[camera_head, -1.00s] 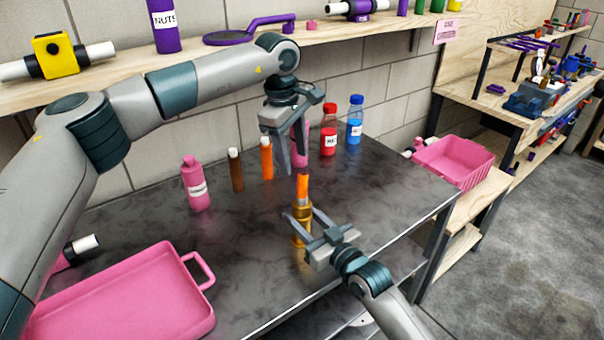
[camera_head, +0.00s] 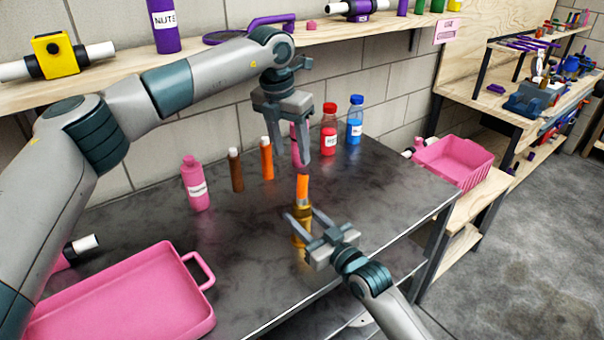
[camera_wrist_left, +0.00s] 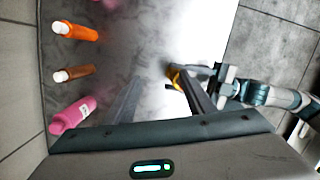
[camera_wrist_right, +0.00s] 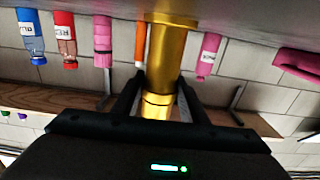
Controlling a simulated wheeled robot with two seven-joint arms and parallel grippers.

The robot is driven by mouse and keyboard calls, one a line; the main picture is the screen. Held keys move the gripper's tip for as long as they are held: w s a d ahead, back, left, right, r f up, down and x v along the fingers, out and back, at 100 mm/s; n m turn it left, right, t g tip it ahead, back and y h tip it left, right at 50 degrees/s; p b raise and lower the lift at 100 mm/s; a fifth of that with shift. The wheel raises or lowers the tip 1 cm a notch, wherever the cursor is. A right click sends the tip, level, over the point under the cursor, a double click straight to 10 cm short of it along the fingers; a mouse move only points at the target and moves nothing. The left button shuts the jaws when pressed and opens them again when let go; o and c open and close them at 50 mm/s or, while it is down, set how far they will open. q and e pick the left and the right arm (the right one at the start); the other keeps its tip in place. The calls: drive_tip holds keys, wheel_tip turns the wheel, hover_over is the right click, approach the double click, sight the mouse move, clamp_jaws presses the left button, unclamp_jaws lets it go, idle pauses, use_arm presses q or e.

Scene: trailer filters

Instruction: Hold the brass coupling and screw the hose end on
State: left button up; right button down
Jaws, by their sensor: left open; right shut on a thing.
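The brass coupling (camera_head: 302,238) stands upright near the front edge of the dark table. It also shows large in the right wrist view (camera_wrist_right: 166,50). The orange hose end (camera_head: 302,187) stands upright on top of the coupling; I cannot tell whether its thread is engaged. My right gripper (camera_head: 304,217) is shut on the coupling, one finger on each side. My left gripper (camera_head: 289,166) points down, open and empty, just above and left of the hose end. In the left wrist view a bit of the coupling (camera_wrist_left: 173,77) shows beside one finger; the hose end is not clearly visible there.
Behind stand a pink bottle (camera_head: 196,184), a brown tube (camera_head: 235,171), an orange tube (camera_head: 267,160), a red bottle (camera_head: 329,135) and a blue bottle (camera_head: 355,124). A pink tray (camera_head: 204,325) lies front left. The table right of the coupling is clear.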

sight(302, 178)
use_arm(q)
drive_tip(key=s+n, duration=0.1)
drive_tip(key=n, duration=0.3)
drive_tip(key=s+d+f+n, duration=0.1)
drive_tip(key=n, duration=0.4)
drive_tip(key=s+f+n, duration=0.1)
drive_tip(key=n, duration=0.3)
drive_tip(key=shift+s+d+f+n+g+y, duration=0.2)
drive_tip(key=shift+d+f+n+g+y, duration=0.1)
drive_tip(key=shift+d+g+y, duration=0.1)
drive_tip(key=n, duration=0.1)
drive_tip(key=s+n, duration=0.1)
drive_tip(key=n, duration=0.1)
drive_tip(key=s+d+f+n, duration=0.1)
drive_tip(key=n, duration=0.1)
drive_tip(key=shift+g+y, duration=0.3)
drive_tip(key=shift+a+f, duration=0.1)
drive_tip(key=shift+f, duration=0.05)
drive_tip(key=shift+w+f, duration=0.1)
drive_tip(key=shift+f, duration=3.8)
